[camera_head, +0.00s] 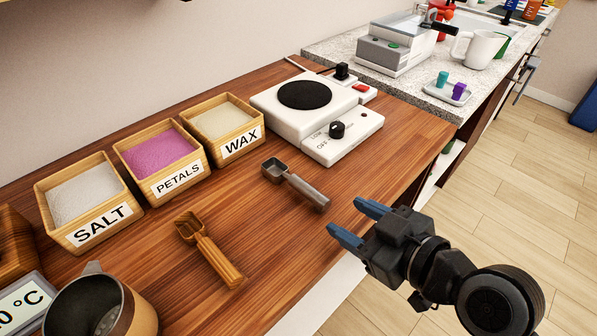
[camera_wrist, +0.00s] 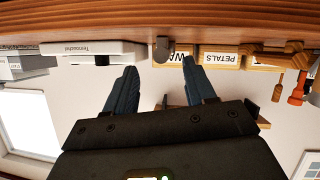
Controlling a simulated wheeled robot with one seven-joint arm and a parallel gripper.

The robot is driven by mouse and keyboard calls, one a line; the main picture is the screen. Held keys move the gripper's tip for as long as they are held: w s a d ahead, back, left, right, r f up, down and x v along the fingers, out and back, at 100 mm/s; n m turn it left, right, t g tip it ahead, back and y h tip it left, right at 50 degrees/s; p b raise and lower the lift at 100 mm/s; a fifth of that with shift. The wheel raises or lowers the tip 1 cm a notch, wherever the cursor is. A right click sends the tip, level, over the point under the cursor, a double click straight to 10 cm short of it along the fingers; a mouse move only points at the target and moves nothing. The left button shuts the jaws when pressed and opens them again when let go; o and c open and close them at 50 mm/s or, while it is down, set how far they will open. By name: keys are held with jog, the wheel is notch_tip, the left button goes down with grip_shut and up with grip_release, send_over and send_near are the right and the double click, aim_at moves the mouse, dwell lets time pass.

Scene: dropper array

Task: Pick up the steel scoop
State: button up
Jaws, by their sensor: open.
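The steel scoop (camera_head: 296,184) lies on the wooden counter, with its square bowl toward the boxes and its grey handle toward the front edge. My gripper (camera_head: 345,215) is open and empty, with its blue fingers to the right of the handle end, apart from it, near the counter's front edge. In the wrist view, which is upside down, a grey rounded piece that looks like the scoop (camera_wrist: 162,49) shows between and beyond the open fingers (camera_wrist: 160,68). The gripper does not touch it.
A wooden scoop (camera_head: 209,250) lies to the left. Behind are boxes labelled SALT (camera_head: 97,228), PETALS (camera_head: 178,181) and WAX (camera_head: 241,142). A white hot plate (camera_head: 325,146) stands behind the steel scoop. A dark pot (camera_head: 88,310) is at front left. The counter around the steel scoop is clear.

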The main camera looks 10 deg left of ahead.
aim_at(319, 197)
jog(key=shift+n+y, duration=0.3)
jog(key=shift+n, duration=0.1)
jog(key=a, duration=0.1)
jog(key=w+a, duration=0.2)
jog(key=shift+w+a+r, duration=0.1)
jog(key=shift+w+r, duration=0.15)
jog(key=p+x, duration=0.1)
jog(key=x, duration=0.4)
jog(key=shift+w+a+f+p, duration=0.15)
jog(key=shift+w+f+p, duration=0.05)
jog(key=shift+f+p, duration=0.1)
grip_shut()
